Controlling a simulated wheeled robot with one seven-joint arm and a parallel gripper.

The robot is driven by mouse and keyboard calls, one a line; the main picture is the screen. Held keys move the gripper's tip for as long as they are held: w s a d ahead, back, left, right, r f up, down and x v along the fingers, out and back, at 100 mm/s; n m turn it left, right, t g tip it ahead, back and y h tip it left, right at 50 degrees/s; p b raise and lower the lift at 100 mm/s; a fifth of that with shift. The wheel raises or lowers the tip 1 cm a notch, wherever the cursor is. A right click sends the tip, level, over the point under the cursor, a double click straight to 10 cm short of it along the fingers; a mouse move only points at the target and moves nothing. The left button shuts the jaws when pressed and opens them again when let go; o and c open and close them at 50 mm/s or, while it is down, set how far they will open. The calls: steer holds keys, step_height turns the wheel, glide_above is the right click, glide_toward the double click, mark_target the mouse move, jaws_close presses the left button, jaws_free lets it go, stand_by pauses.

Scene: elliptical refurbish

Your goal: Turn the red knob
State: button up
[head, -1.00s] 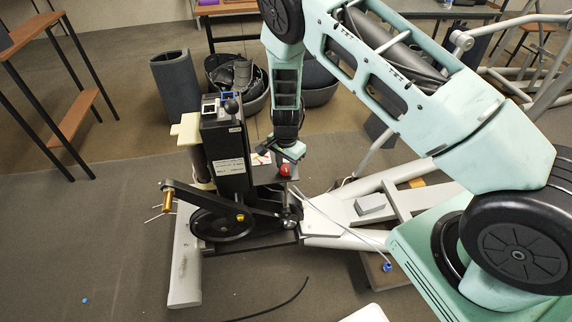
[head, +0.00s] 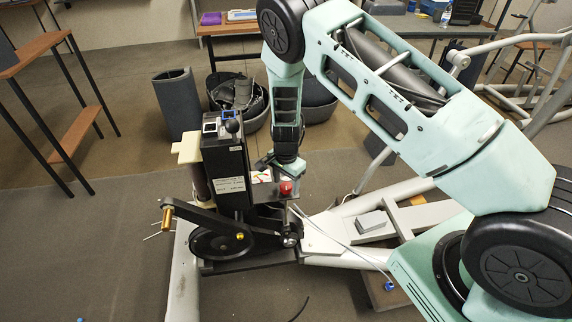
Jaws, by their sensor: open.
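The red knob (head: 286,188) is a small round red part on the right side of the dark elliptical machine (head: 227,170), just beside a small white card. My gripper (head: 283,168) is at the end of the arm, pointing down, just above and behind the knob in the head view. It is open, though its fingers are small and dark here. I cannot tell whether it touches the knob.
The machine's crank with a gold pedal peg (head: 166,216) sticks out at the left. A white frame (head: 350,225) extends right, with a small grey box (head: 371,221) on it. Black baskets (head: 239,100) and a grey bin (head: 178,103) stand behind.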

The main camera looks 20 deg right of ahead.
mark_target(286, 186)
step_height(286, 186, up, 17)
steer(key=shift+f+b, duration=0.15)
steer(key=shift+b, duration=0.15)
stand_by(0.4)
steer(key=s+a+r+n+y, duration=0.2)
steer(key=s+a+r+n, duration=0.75)
steer(key=s+a, duration=0.4)
steer(key=s+r+n, duration=0.2)
steer(key=s+n, duration=0.3)
steer(key=s, duration=0.4)
steer(key=s+d+r+n+h, duration=0.1)
steer(key=s+r+n, duration=0.2)
steer(key=s+n, duration=0.3)
steer(key=s, duration=0.4)
steer(key=shift+r, duration=0.15)
